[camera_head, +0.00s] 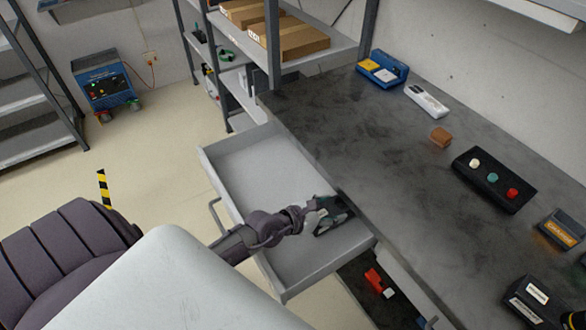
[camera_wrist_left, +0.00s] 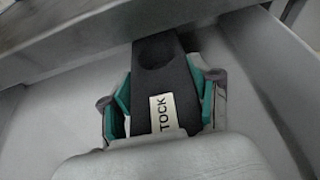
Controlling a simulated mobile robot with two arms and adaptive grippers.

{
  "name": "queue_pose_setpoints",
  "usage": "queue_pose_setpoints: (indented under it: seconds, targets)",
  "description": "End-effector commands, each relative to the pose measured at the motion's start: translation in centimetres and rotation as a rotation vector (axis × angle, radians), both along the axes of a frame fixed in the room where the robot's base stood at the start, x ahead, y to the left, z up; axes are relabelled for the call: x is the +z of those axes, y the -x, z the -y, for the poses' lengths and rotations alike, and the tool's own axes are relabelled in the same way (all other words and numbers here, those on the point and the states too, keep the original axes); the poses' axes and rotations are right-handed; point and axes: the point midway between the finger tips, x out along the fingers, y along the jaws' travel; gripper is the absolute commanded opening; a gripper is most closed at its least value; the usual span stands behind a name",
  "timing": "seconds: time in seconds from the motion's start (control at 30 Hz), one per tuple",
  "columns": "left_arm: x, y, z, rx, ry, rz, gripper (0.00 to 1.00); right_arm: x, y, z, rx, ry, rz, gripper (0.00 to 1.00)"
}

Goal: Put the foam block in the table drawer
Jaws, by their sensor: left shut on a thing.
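The table drawer (camera_head: 240,170) is pulled open, a light grey tray at the left side of the dark table. My left gripper (camera_head: 325,215) is inside its near right part, close to the table edge. It is shut on a black labelled object (camera_head: 335,222), which also shows between the green finger pads in the left wrist view (camera_wrist_left: 165,80); its pale label reads "TOCK". I cannot tell whether this object touches the drawer floor. My right gripper is not in view.
The dark table (camera_head: 350,130) holds a black button box (camera_head: 494,186), a white remote-like device (camera_head: 426,100), a blue box (camera_head: 382,69) and dark labelled items at the right. A lower open compartment (camera_head: 370,290) holds a red item. The drawer's far part is empty.

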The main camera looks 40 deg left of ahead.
Motion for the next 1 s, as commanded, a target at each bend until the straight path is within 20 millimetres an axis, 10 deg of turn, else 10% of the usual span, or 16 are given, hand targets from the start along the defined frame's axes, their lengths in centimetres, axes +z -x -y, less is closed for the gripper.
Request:
queue_pose_setpoints:
  seconds: [0.4, 1.0]
  targets:
    - [-0.4, -4.1, -9.9, 0.002, -0.007, 0.003, 0.27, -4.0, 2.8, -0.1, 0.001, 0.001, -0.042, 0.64]
    - [-1.4, -6.3, -15.2, 0.003, 0.001, 0.001, 0.27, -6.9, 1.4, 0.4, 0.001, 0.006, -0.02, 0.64]
